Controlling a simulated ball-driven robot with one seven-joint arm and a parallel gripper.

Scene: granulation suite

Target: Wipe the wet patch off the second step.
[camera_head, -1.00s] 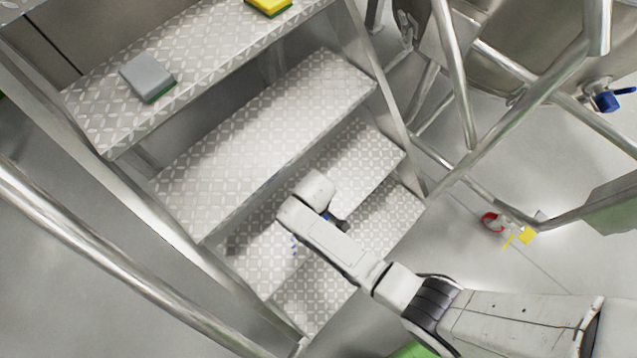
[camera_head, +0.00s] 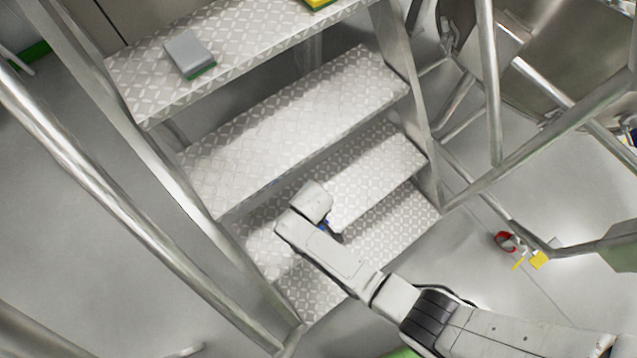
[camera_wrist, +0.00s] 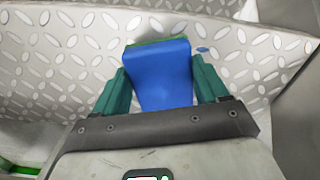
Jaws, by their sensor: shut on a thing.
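The metal stairs show in the head view, and the second step (camera_head: 385,162) from the bottom lies partly behind my arm. My gripper (camera_wrist: 161,72) is shut on a blue sponge (camera_wrist: 165,82) with a green layer at its far edge, between two teal fingers. The sponge is over a patterned step; I cannot tell if it touches. A small blue spot (camera_wrist: 203,50) lies on the step just right of the sponge, apparently part of the wet patch. The rest of the patch is not seen. In the head view the gripper is mostly hidden by my wrist.
A grey sponge (camera_head: 188,50) and a yellow sponge (camera_head: 318,3) sit on the highest step in view (camera_head: 240,40). The third step (camera_head: 300,120) is bare and overhangs close to my wrist. Metal rails (camera_head: 110,215) flank the stairs. Red and yellow items (camera_head: 506,243) lie on the floor at right.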

